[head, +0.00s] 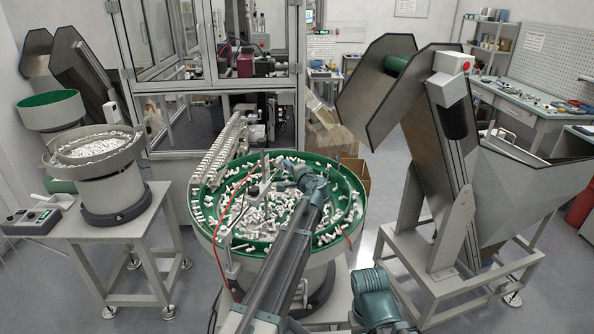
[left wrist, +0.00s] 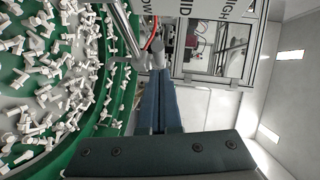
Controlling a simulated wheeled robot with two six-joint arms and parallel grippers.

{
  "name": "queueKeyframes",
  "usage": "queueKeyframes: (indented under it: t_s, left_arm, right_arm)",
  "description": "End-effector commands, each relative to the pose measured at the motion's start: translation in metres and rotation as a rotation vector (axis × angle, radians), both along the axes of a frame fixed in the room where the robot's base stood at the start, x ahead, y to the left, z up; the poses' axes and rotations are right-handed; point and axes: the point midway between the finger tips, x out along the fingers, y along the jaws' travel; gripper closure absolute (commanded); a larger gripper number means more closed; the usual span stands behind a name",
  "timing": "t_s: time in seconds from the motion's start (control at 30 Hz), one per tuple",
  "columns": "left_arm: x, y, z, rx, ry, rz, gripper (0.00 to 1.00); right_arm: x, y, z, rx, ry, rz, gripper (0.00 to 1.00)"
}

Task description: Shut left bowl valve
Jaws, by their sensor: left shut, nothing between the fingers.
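The left bowl feeder (head: 213,236) has a green inside full of white parts, and it stands in front of me. A thin post with a dark fitting (head: 253,190) and a red hose rises at its rim; this may be the valve. My left gripper (head: 284,183) is over the bowl, partly hidden by its own wrist. In the left wrist view its blue fingers (left wrist: 158,100) are together and empty. A grey rod end (left wrist: 158,57) shows just past the fingertips, near the red hose; I cannot tell whether they touch. My right gripper is out of view.
A sign plate (left wrist: 228,8) with MID and HIGH shows beyond the fingertips. The bowl's green wall (left wrist: 118,85) lies close beside the fingers. A metal feed track (head: 222,145) leaves the bowl's back. A hopper conveyor (head: 445,170) stands right, a smaller bowl feeder (head: 110,180) left.

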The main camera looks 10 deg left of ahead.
Motion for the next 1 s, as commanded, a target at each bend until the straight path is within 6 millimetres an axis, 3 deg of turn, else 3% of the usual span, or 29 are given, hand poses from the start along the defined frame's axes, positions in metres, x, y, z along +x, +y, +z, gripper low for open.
queueKeyframes:
  t_s: [0.23, 1.0]
  left_arm:
    - [0.001, 0.012, -0.003, 0.0, 0.0, 0.0, 1.0]
    - [0.0, 0.015, -0.002, 0.0, 0.0, 0.0, 1.0]
  right_arm:
    - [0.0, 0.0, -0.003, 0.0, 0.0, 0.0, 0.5]
    - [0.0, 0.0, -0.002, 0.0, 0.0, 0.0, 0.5]
